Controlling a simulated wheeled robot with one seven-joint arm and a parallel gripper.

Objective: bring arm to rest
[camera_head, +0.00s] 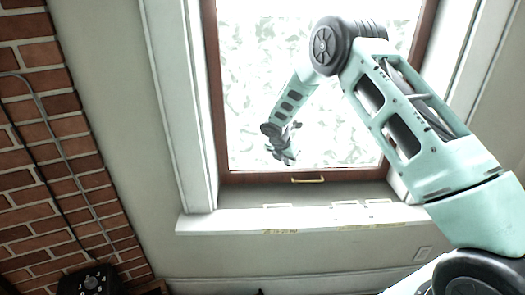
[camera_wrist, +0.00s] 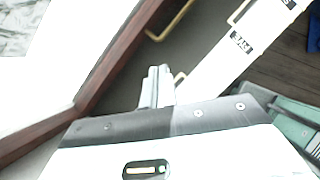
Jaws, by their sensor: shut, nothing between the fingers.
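My gripper (camera_head: 284,154) hangs at the end of my raised, bent arm, in front of the window in the head view. In the wrist view its two fingers (camera_wrist: 158,86) are together with nothing between them. The fingers point toward the lower window frame and the sill. No object is held. Whether the gripper touches the window cannot be told, but it appears apart from the frame.
A bright window (camera_head: 250,100) with a brown frame (camera_head: 240,178) and brass handle (camera_head: 308,180) lies behind my arm. A white sill (camera_head: 230,220) with brass fittings juts below it. A brick wall (camera_head: 45,150) with a cable is at left, a dark box (camera_head: 88,283) below it.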

